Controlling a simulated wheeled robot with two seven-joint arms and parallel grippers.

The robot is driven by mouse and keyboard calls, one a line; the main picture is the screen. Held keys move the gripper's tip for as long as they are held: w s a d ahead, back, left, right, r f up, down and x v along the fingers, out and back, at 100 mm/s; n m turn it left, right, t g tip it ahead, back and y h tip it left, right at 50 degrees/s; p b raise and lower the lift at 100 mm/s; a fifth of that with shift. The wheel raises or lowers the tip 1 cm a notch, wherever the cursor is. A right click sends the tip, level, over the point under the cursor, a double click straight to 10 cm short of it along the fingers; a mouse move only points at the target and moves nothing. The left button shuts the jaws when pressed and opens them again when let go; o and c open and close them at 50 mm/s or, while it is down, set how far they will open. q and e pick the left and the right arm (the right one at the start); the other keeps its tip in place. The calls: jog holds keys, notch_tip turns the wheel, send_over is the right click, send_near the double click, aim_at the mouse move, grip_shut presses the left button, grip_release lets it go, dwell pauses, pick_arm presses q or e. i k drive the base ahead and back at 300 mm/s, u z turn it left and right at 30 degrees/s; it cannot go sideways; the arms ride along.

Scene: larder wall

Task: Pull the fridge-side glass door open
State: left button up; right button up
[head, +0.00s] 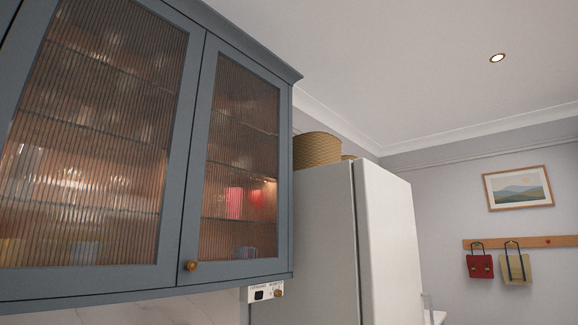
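The fridge-side glass door (197,160) is the right-hand door of a blue-grey wall cabinet, beside the fridge. It has ribbed glass and looks shut. Its round brass knob (191,266) sits at the lower left corner of its frame. The left glass door (100,130) is wider in view and also looks shut. Shelves with blurred red, pink and pale items show through the glass. The white fridge (385,240) stands to the right of the cabinet. Neither of my grippers shows in the head view.
A woven basket (317,150) sits on top of the fridge. A small white panel with a dark switch (265,292) is below the cabinet's right end. A peg rail (520,243) with two hanging bags and a framed picture (517,188) are on the far right wall.

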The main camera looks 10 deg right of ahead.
aim_at(234, 226)
jog(key=z, duration=0.5)
jog(key=k, duration=0.6)
jog(key=z, duration=0.6)
jog(key=i, duration=1)
jog(key=u, duration=0.6)
